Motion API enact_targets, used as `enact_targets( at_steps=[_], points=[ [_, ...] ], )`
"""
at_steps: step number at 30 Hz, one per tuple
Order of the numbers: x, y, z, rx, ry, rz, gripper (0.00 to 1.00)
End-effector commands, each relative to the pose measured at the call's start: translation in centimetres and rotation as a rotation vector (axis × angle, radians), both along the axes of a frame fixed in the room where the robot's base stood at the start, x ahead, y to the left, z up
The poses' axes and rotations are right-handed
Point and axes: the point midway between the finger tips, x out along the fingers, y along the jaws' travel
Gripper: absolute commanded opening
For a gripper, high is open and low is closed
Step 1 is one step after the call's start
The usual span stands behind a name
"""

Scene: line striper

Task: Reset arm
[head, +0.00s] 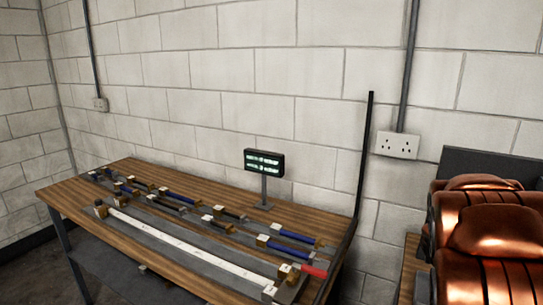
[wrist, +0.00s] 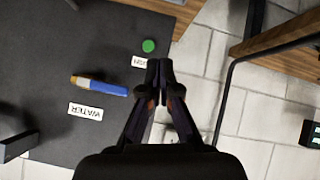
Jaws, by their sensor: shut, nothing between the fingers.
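My gripper (wrist: 160,66) shows in the wrist view at the lower middle. Its two dark fingers are together at the tips with nothing held between them. The fingertips are over or near the edge of a dark grey surface (wrist: 50,40); their height above it cannot be told. The gripper and arm do not show in the head view.
A wooden bench (head: 130,168) holds several blue and black pieces, a white strip (head: 180,245) and a display (head: 264,162). A black post (head: 365,150) rises at its right end. Copper-coloured rounded objects (head: 490,235) stand right. The wrist view shows a blue-and-yellow piece (wrist: 105,87) and a green disc (wrist: 149,46).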

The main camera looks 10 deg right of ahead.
Motion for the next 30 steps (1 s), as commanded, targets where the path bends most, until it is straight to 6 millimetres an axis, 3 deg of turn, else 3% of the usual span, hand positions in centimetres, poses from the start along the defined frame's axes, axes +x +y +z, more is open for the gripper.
enact_targets(
  at_steps=[5,11,21,25,30],
  points=[
    [-3.9,6.1,0.7,0.047,0.134,-0.024,0.00],
    [-10.0,14.1,0.0,0.152,0.319,-0.003,0.00],
    [-23.1,28.6,-1.2,0.369,0.674,0.192,0.00],
    [-27.7,32.3,-1.1,0.431,0.790,0.282,0.00],
    [-30.9,34.6,-1.0,0.470,0.871,0.348,0.00]
  ],
)
